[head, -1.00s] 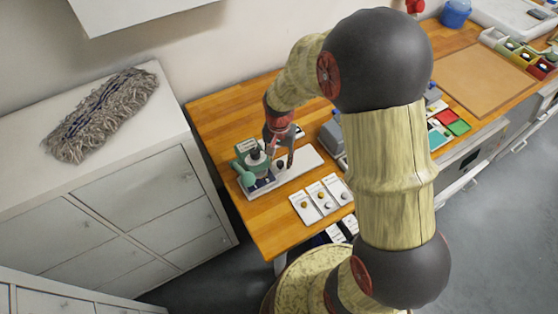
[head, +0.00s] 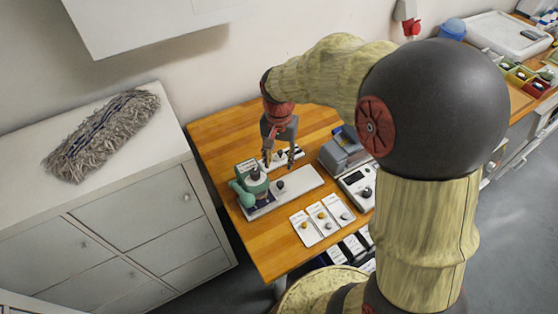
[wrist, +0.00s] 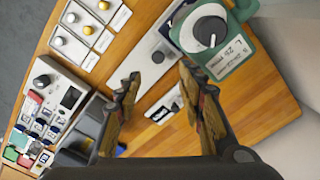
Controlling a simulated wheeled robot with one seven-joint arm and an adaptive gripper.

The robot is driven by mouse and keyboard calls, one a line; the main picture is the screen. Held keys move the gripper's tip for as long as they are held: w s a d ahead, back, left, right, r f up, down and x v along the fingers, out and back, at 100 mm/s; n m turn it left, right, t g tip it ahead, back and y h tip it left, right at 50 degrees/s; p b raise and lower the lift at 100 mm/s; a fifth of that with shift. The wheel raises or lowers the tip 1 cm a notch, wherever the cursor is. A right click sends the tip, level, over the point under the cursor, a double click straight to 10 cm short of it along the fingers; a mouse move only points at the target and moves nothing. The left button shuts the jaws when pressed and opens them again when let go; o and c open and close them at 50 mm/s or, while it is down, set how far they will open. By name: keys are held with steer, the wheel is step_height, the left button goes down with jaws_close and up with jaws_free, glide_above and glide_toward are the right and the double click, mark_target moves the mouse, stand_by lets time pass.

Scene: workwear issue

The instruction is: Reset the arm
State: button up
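My gripper (head: 281,158) hangs above the wooden worktop, just behind and right of a green hand press. Its two fingers are spread with nothing between them, as the wrist view (wrist: 157,82) also shows. The green press (head: 250,184) stands on the left part of the worktop, with a round knob on top in the wrist view (wrist: 205,32). A pale base plate (head: 305,184) with a dark knob (head: 281,187) extends right from the press. My arm arches over the worktop, and its large dark joint hides part of the bench.
White cards with round knobs (head: 321,216) lie at the worktop's front edge. A grey box (head: 343,150) and a device with a dial (head: 358,185) stand right of the plate. A cabinet with a grey mop head (head: 102,135) is at the left. Colored bins (head: 521,76) are far right.

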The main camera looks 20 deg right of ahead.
steer(key=s+a+r+n+t+b, duration=0.1)
steer(key=s+r+n+t, duration=0.1)
steer(key=s+r, duration=0.4)
steer(key=s+a+r+n+t+b, duration=0.2)
steer(key=s+r+n, duration=0.3)
steer(key=s, duration=0.7)
steer(key=shift+s+r+n+t, duration=0.3)
steer(key=shift+s+r+t, duration=0.1)
steer(key=shift+r+t, duration=0.35)
